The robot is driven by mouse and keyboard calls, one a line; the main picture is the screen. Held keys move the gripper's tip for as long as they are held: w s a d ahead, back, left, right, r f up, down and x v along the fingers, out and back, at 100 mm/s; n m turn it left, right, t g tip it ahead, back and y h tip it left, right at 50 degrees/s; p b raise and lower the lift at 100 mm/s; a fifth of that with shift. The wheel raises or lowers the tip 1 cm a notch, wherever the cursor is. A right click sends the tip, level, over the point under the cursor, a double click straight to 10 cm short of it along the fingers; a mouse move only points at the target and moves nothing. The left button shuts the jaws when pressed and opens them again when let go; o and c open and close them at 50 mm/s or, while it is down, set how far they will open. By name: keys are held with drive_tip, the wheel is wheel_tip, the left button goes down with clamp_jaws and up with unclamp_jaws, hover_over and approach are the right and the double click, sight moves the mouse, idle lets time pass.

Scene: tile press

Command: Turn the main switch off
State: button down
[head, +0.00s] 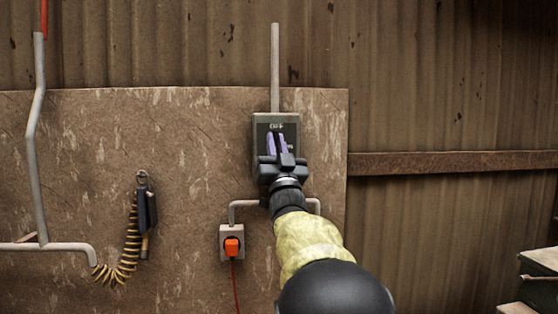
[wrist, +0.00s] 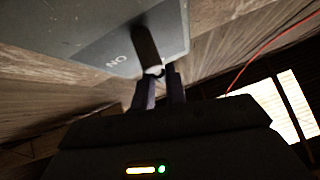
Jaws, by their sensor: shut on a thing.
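The main switch is a grey-green box (head: 262,124) on the wall board, with OFF lettered near its top. In the wrist view the box (wrist: 95,42) shows the lettering ON, and a dark lever (wrist: 147,45) stands out from its face. My gripper (head: 276,146) is in front of the box, its purple fingers over the face below the OFF lettering. In the wrist view my gripper (wrist: 159,84) has its fingers on both sides of the lever's light tip, shut on it. In the head view my gripper hides the lever and the lower box.
Pipes (head: 40,130) run along the left wall. Stacked boxes (head: 538,262) stand at lower right.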

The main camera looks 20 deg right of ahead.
drive_tip(key=n+y, duration=0.1)
drive_tip(key=n+y+b, duration=0.1)
drive_tip(key=shift+w+a+f+n+y, duration=0.1)
drive_tip(key=shift+f+n+y, duration=0.05)
drive_tip(key=shift+n+y, duration=0.25)
drive_tip(key=shift+y, duration=0.3)
drive_tip(key=c, duration=1.4)
unclamp_jaws()
drive_tip(key=shift+c, duration=0.2)
drive_tip(key=b+v, duration=0.5)
drive_tip(key=v, duration=1.2)
drive_tip(key=shift+b, duration=0.4)
drive_tip(key=shift+a+f, duration=0.1)
